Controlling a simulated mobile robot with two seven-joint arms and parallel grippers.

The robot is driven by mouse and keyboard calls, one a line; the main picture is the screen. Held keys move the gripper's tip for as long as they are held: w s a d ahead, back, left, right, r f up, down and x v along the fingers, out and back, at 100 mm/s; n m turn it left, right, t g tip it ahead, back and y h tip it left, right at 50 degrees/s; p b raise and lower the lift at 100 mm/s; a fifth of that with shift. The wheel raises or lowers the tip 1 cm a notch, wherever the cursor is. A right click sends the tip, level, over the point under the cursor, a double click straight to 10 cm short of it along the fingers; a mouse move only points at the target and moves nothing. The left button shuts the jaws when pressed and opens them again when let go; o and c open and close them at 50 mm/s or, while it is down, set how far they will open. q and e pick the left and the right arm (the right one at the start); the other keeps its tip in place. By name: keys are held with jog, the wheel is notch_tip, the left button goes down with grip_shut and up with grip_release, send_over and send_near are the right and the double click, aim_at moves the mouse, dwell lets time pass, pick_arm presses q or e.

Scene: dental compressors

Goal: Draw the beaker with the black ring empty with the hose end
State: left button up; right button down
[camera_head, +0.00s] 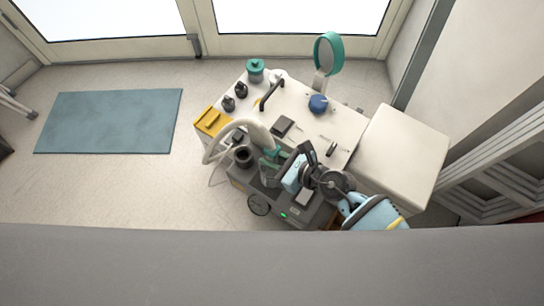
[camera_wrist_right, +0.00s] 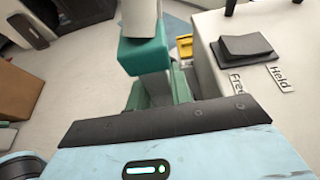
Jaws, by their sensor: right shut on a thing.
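My right gripper (camera_head: 273,153) reaches in from the right over the grey compressor cart (camera_head: 262,190). It is shut on the teal grip (camera_wrist_right: 146,55) of a white hose end (camera_wrist_right: 140,18), between its green fingers. In the head view the pale hose (camera_head: 217,141) curves away to the left from near the gripper. Two small dark vessels (camera_head: 228,103) (camera_head: 241,90) stand at the left of the white worktop (camera_head: 310,110). I cannot make out a beaker with a black ring for certain. The hose's tip is not clear. My left gripper is out of view.
A yellow tray (camera_head: 211,121), a teal-lidded jar (camera_head: 255,68), a blue knob-like object (camera_head: 318,103) and a teal ring on a stand (camera_head: 328,52) are on the worktop. A black block (camera_wrist_right: 246,48) sits by "Free" and "Held" labels. Open floor with a blue mat (camera_head: 110,121) lies left.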

aim_at(272, 148)
jog(key=shift+r+p, duration=1.2)
jog(key=shift+r, duration=0.3)
notch_tip(272, 148, up, 2)
jog(key=shift+r+p, duration=0.1)
jog(key=shift+p, duration=1.05)
jog(key=shift+r+p, duration=1.7)
notch_tip(272, 148, up, 2)
jog(key=shift+r+p, duration=0.15)
jog(key=shift+p, duration=0.95)
jog(key=shift+r+p, duration=0.65)
jog(key=shift+r, duration=0.05)
jog(key=shift+f, duration=0.1)
jog(key=shift+d, duration=0.1)
